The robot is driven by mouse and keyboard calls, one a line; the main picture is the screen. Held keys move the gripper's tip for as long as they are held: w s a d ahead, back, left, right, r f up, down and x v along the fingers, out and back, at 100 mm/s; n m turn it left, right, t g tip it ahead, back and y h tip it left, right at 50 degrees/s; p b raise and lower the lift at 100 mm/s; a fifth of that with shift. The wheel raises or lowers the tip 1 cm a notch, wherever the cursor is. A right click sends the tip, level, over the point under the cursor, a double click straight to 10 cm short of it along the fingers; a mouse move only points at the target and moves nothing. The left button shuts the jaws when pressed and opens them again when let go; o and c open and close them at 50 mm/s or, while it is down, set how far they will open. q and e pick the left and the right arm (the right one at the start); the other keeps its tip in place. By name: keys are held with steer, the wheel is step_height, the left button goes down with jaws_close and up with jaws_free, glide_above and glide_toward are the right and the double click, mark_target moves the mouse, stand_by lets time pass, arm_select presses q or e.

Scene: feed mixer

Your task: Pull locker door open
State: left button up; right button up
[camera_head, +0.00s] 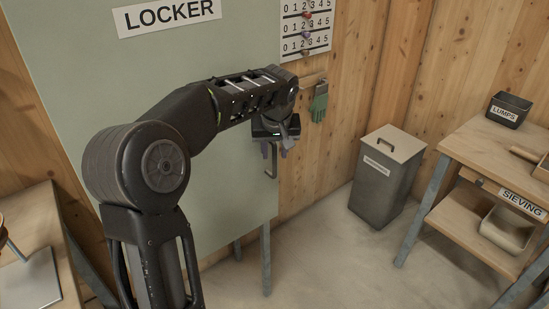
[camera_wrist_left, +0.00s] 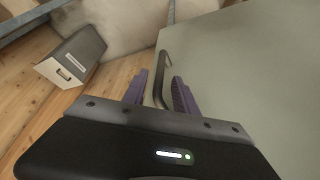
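The locker door (camera_head: 80,75) is a large pale green panel labelled LOCKER, and it looks closed. Its dark bar handle (camera_head: 271,162) is near the right edge of the door. My left gripper (camera_head: 276,150) is at the handle's upper part. In the left wrist view, the purple fingers of the left gripper (camera_wrist_left: 158,92) are apart, with the handle (camera_wrist_left: 163,72) running between them. A gap shows between the handle and the right finger; whether the left finger touches it is unclear. The door (camera_wrist_left: 235,75) fills the right of that view. My right gripper is not in view.
A grey lidded bin (camera_head: 385,180) stands on the floor to the right. A wooden SIEVING table (camera_head: 460,215) with a LUMPS box (camera_head: 508,109) is farther right. Green gloves (camera_head: 319,103) hang on the wall. A wooden table (camera_head: 35,210) stands at left. The floor between is clear.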

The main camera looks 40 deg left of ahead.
mark_target(275, 155)
arm_select(q)
steer(key=x, duration=0.4)
jaws_close()
stand_by(0.4)
stand_by(1.0)
